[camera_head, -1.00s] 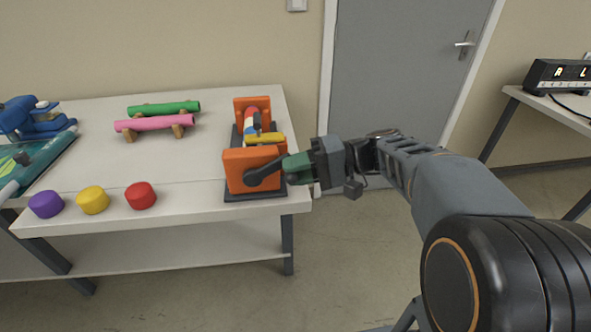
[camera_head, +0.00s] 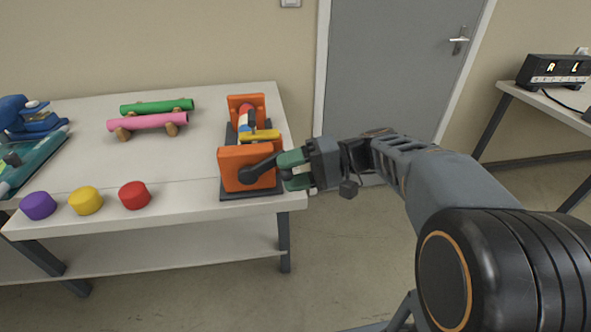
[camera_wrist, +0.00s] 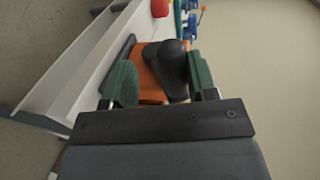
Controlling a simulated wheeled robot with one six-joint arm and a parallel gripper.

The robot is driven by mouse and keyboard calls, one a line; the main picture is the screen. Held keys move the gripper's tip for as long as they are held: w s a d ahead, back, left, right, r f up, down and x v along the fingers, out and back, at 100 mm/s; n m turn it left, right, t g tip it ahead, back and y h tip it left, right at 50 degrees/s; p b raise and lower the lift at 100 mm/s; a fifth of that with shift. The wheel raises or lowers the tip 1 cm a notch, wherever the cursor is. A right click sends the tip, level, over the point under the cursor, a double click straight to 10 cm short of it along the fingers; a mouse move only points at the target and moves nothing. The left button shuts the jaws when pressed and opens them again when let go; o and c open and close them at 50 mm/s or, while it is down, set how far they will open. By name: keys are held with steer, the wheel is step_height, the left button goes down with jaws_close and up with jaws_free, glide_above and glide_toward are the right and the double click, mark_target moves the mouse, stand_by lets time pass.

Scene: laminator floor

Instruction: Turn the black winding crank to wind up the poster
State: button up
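The winder has two orange end blocks on a dark base (camera_head: 236,193) at the table's right front corner. A red, white and blue roll (camera_head: 246,118), probably the poster, lies between them, with a yellow bar (camera_head: 260,136) across it. The black winding crank (camera_head: 256,171) is on the front orange block, its arm pointing right and slightly up. My gripper (camera_head: 291,171) is at the crank's outer end, its green fingers apart. In the wrist view the crank's black handle (camera_wrist: 172,62) lies between the fingers, with a gap beside the left finger; contact with the right one is unclear.
Purple (camera_head: 38,206), yellow (camera_head: 85,201) and red (camera_head: 134,195) round pieces stand along the table's front edge. Pink (camera_head: 148,121) and green (camera_head: 157,106) rolls rest on wooden supports behind.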

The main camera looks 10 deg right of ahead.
steer(key=p+v, duration=0.1)
steer(key=v, duration=1.2)
steer(key=shift+d+p, duration=0.4)
steer(key=s+f+m+h+p, duration=0.45)
steer(key=f+h+p, duration=0.3)
steer(key=h, duration=0.35)
steer(key=s+a+r+n+t+h+p, duration=0.1)
steer(key=a+r+n+h+p, duration=0.1)
steer(key=r+p, duration=0.4)
steer(key=s+a+r+n+t+h+p, duration=0.2)
steer(key=r+p, duration=0.3)
steer(key=r, duration=0.1)
steer(key=shift+r+n+t+h+p, duration=0.25)
steer(key=shift+n+t+h+p, duration=0.05)
steer(key=shift+n+p, duration=0.05)
